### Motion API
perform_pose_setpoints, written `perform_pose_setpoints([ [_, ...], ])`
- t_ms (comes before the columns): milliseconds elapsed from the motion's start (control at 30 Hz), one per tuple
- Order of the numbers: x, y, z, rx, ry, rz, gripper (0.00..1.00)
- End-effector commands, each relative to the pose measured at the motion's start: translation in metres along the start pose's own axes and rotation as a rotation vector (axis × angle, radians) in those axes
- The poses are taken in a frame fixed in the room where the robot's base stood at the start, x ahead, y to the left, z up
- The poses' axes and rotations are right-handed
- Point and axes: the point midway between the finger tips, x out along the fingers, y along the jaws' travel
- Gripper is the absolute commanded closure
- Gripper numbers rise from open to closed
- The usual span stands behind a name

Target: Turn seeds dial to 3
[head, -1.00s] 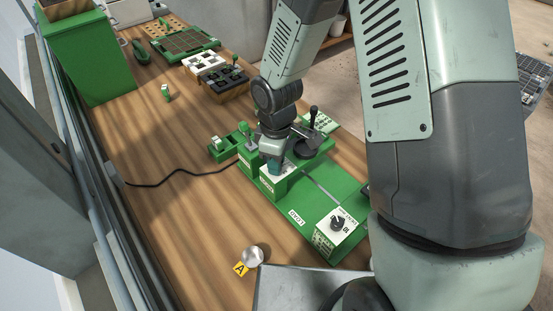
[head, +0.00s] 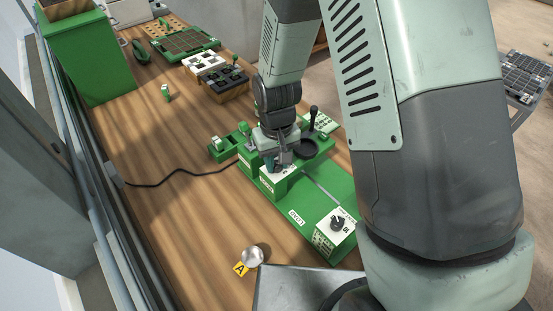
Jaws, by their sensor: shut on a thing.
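The green tray seeder (head: 327,190) stands on the wooden bench. Near its left end is a green block with a white top (head: 284,177). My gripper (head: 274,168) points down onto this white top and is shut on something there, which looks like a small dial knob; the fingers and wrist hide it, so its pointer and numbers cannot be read. A second block with a white top and a dark knob (head: 337,223) stands at the seeder's front end, apart from my gripper.
A black-handled lever (head: 313,114) and a dark round cup (head: 305,149) stand close behind my gripper. A metal cup (head: 253,256) sits by a yellow tag "A" (head: 240,269). A black cable (head: 178,176) crosses the bench.

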Motion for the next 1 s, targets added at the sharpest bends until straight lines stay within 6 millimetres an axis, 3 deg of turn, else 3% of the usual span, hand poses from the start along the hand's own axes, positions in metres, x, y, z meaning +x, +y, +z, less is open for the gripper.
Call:
perform_pose_setpoints([
  [300,-0.0005,-0.0005,-0.0002,0.123,0.0,0.0,1.0],
  [867,-0.0005,-0.0004,-0.0002,0.147,0.0,0.0,1.0],
  [900,-0.0005,-0.0004,-0.0002,0.147,0.0,0.0,0.66],
  [1000,-0.0004,-0.0003,-0.0002,0.147,0.0,0.0,0.5],
])
